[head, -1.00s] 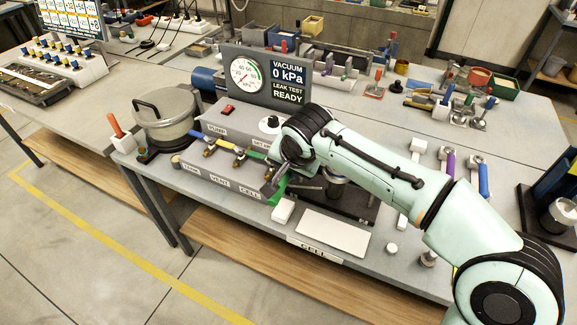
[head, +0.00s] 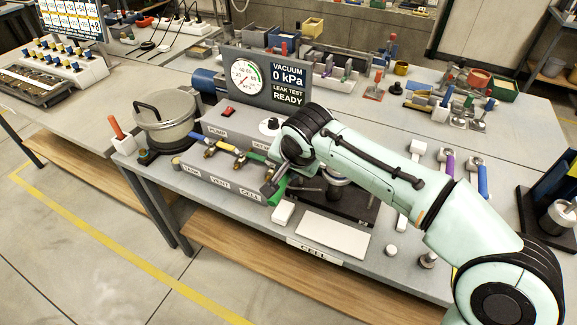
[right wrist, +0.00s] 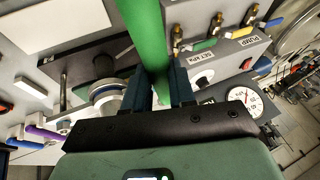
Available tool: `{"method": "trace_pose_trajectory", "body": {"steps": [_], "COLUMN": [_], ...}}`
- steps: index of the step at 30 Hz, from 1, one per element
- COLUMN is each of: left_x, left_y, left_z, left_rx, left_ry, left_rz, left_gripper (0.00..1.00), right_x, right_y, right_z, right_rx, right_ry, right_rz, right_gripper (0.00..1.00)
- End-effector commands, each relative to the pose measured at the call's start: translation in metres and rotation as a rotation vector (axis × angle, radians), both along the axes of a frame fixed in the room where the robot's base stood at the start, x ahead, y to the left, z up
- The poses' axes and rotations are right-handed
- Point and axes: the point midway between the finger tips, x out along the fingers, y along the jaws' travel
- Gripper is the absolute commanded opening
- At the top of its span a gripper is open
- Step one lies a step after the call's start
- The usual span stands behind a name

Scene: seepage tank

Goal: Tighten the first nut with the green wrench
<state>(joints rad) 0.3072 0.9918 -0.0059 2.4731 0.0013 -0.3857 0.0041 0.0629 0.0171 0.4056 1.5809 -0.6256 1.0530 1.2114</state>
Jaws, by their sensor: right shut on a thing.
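My right gripper (right wrist: 160,85) is shut on the green wrench (right wrist: 147,35), whose green handle runs up between the fingers in the right wrist view. In the head view, my right gripper (head: 272,183) is at the front right of the grey valve panel, beside the metal cell (head: 337,187), and little green shows around it. The cell's round metal body also shows in the right wrist view (right wrist: 108,100), left of the fingers. The wrench's working end and the first nut are hidden or too small to make out. My left gripper is not in view.
The valve panel (head: 205,180) with its coloured levers and the gauge box (head: 262,75) stand close by. A pot (head: 165,118) is at the left. A purple-handled tool (head: 447,162) and a blue-handled tool (head: 478,180) lie right. A white plate (head: 333,232) lies in front.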

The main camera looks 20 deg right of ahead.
Motion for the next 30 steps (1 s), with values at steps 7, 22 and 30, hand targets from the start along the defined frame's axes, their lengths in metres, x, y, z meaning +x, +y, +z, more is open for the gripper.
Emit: {"method": "trace_pose_trajectory", "body": {"steps": [7,22,30], "left_x": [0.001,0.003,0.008], "left_y": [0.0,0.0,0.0], "left_z": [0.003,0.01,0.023], "left_rx": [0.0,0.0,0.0], "left_ry": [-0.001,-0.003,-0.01], "left_rz": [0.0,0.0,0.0], "left_gripper": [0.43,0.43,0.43], "right_x": [0.0,0.0,0.0], "right_y": [0.0,0.0,0.0], "right_z": [0.005,0.013,0.03], "right_rx": [0.0,0.001,0.0], "right_ry": [-0.003,-0.004,-0.003], "right_rz": [0.0,0.0,-0.001], "right_gripper": [0.0,0.0,0.0]}}
